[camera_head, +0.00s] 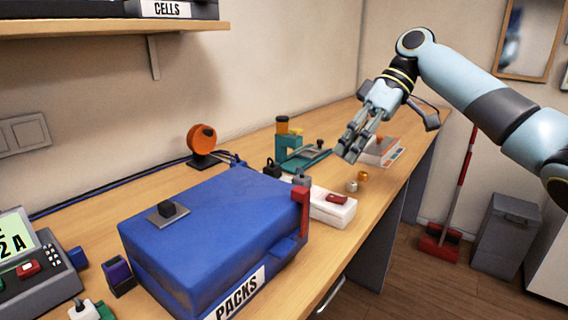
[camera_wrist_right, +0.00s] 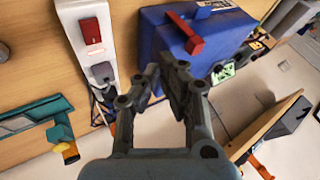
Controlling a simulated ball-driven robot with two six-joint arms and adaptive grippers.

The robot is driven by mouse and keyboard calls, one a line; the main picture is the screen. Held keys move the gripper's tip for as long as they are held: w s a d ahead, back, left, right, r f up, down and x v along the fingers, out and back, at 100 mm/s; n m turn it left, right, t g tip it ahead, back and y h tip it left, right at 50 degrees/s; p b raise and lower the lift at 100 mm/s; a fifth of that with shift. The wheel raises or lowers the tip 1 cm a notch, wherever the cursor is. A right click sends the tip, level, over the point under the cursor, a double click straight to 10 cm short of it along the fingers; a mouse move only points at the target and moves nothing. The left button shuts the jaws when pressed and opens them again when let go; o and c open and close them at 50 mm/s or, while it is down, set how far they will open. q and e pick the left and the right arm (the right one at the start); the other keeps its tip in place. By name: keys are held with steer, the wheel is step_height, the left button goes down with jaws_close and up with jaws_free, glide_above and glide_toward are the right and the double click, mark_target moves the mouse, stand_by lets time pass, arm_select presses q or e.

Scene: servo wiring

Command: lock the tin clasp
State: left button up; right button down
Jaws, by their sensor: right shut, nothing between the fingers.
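The tin is a large blue box (camera_head: 215,225) with a PACKS label on its front, standing on the bench with its lid down. Its red clasp (camera_head: 301,212) is at the right end of the tin, near the top edge. In the right wrist view the tin (camera_wrist_right: 165,45) is beyond the fingers, and the red clasp (camera_wrist_right: 184,34) sticks out from its side. My right gripper (camera_head: 348,151) is shut and empty, raised above the bench to the right of the tin and apart from the clasp. It also shows in the wrist view (camera_wrist_right: 164,78). My left gripper is not in view.
A white power strip (camera_head: 332,209) with a red switch lies right behind the tin. An orange round device (camera_head: 202,140), a teal tool (camera_head: 296,150) and a white box (camera_head: 380,150) stand farther back. A label device (camera_head: 35,255) stands at left. A shelf hangs above.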

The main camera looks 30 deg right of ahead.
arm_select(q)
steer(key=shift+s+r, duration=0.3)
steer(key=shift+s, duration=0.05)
arm_select(e)
steer(key=shift+t, duration=0.5)
steer(key=r, duration=0.1)
steer(key=w+d+r, duration=0.1)
steer(key=r, duration=0.2)
steer(key=shift+w+d+r, duration=0.2)
steer(key=shift+w, duration=0.05)
arm_select(q)
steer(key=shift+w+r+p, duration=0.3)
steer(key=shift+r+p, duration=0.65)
steer(key=shift+p, duration=0.15)
arm_select(e)
glide_above(300, 212)
steer(key=w+d, duration=0.2)
steer(key=d, duration=0.1)
steer(key=shift+w+d+f, duration=0.1)
steer(key=shift+f, duration=3.9)
